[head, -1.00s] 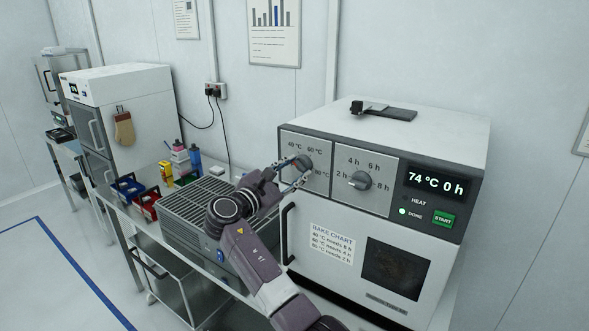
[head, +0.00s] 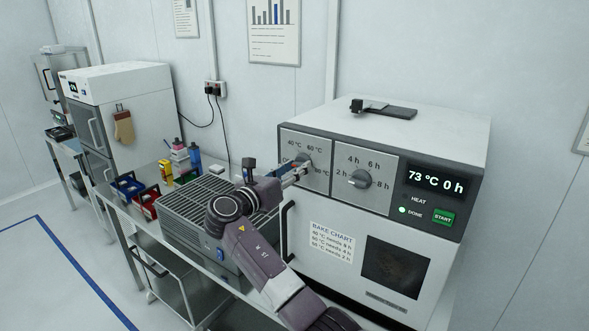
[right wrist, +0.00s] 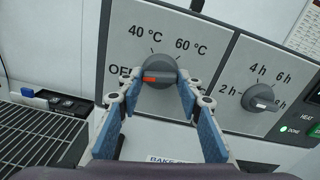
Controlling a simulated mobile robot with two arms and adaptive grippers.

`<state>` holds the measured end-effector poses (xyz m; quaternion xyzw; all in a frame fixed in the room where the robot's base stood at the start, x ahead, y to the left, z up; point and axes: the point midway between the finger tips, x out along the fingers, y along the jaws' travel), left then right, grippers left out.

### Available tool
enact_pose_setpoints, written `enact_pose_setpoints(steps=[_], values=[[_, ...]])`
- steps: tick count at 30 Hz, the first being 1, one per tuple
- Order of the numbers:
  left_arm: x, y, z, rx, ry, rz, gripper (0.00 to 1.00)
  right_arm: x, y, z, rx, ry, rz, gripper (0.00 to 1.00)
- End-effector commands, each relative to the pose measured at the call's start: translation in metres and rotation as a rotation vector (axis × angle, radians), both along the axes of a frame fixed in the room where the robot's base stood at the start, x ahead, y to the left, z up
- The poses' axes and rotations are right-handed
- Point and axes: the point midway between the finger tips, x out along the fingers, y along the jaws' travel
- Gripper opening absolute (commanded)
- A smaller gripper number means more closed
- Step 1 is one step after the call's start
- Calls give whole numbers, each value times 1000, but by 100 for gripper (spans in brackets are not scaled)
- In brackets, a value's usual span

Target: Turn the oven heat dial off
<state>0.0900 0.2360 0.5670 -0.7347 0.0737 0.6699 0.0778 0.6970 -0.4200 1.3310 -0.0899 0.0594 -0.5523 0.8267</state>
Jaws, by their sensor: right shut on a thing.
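The heat dial (right wrist: 160,67) is a grey round knob on the left panel of the oven (head: 435,265), also visible in the head view (head: 305,159). Its red mark points left, toward the partly hidden "OFF" label. The 40 °C and 60 °C labels sit above it. My right gripper (right wrist: 160,90) is shut on the dial, one blue-padded finger on each side. In the head view my right gripper (head: 298,171) reaches the dial from the left and hides part of it. My left gripper is not in view.
A second time dial (head: 360,179) sits right of the heat dial. The display (head: 436,182) reads 73 °C 0 h; DONE is lit green and HEAT looks dark. The oven's door handle (head: 287,230) is below my gripper. A grated unit (head: 190,205) stands left.

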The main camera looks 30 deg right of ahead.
Motion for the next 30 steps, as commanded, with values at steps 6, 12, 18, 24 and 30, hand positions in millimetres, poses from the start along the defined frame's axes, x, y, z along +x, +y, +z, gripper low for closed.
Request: enact_pose_setpoints(steps=[6, 12, 18, 24, 30], values=[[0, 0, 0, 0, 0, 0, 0, 0, -1, 3, -22, 43, 0, 9], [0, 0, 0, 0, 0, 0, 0, 0, -1, 2, -27, 55, 0, 9], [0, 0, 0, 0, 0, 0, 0, 0, -1, 2, -28, 56, 0, 9], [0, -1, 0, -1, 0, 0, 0, 0, -1, 2, -25, 56, -1, 47], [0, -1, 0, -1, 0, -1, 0, 0, 0, 1, -24, 56, -1, 51]])
